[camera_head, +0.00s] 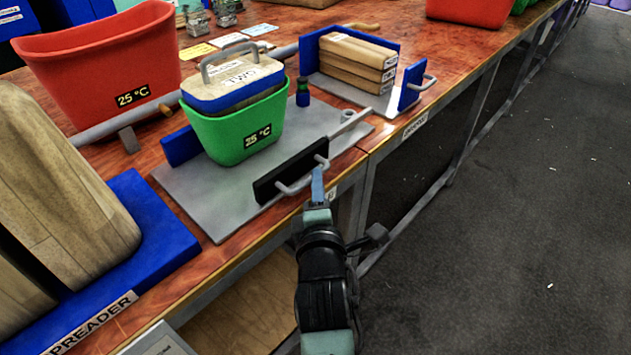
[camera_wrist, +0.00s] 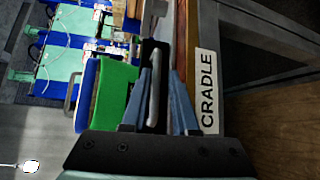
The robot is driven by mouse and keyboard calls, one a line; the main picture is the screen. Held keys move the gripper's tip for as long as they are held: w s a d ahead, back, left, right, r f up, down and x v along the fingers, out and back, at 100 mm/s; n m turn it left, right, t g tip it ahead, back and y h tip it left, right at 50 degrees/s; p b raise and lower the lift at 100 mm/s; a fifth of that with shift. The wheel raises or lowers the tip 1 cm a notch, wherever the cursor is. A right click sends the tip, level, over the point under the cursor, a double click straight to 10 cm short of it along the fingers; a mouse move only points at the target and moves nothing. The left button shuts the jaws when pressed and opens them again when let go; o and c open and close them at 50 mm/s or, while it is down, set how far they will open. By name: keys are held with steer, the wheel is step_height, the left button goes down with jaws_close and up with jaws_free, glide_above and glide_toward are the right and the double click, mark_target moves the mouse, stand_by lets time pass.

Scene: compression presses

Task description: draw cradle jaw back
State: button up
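The cradle is a grey plate (camera_head: 225,205) on the wooden bench, with a blue jaw (camera_head: 182,145) at the back and a black jaw (camera_head: 290,170) at the front. The black jaw has a pale grey bar handle (camera_head: 300,183). A green bin (camera_head: 235,130) stands between the jaws, apart from the black one. My gripper (camera_head: 318,185) is at the handle's right end. In the wrist view my gripper (camera_wrist: 160,105) is open, with the handle (camera_wrist: 154,85) showing between its fingers, nearer the left one. I cannot tell whether either finger touches it.
A CRADLE label (camera_wrist: 208,92) is on the bench edge. A second press with wooden blocks (camera_head: 355,60) stands behind right. A red bin (camera_head: 105,70) stands left. The floor (camera_head: 520,200) is clear.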

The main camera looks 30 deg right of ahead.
steer(key=p+v, duration=0.1)
steer(key=v, duration=1.2)
steer(key=shift+w+r, duration=0.1)
stand_by(0.3)
